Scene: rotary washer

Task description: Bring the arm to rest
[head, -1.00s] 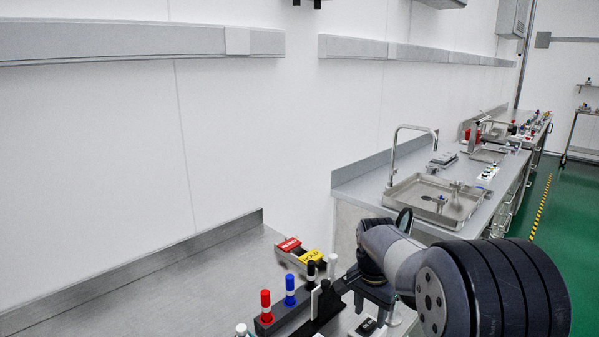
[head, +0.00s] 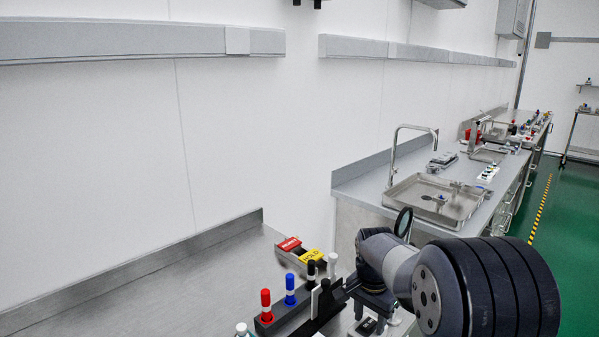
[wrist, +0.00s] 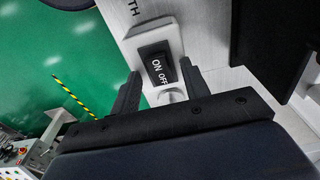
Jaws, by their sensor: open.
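My arm reaches over the right end of the near steel bench in the head view. My gripper (wrist: 158,84) shows in the wrist view with its two dark fingers spread apart and nothing between them. Beyond the fingers is a black rocker switch (wrist: 158,70) marked ON and OFF, set in a pale housing (wrist: 150,37). The switch also shows small in the head view (head: 367,326). I cannot tell how far the fingertips are from it.
A rack (head: 268,327) with red, blue, black and white markers stands on the near bench (head: 150,300), close to the arm. Red and yellow labelled items (head: 312,255) lie behind it. A steel sink tray (head: 440,205) is on the bench further back. Green floor lies right.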

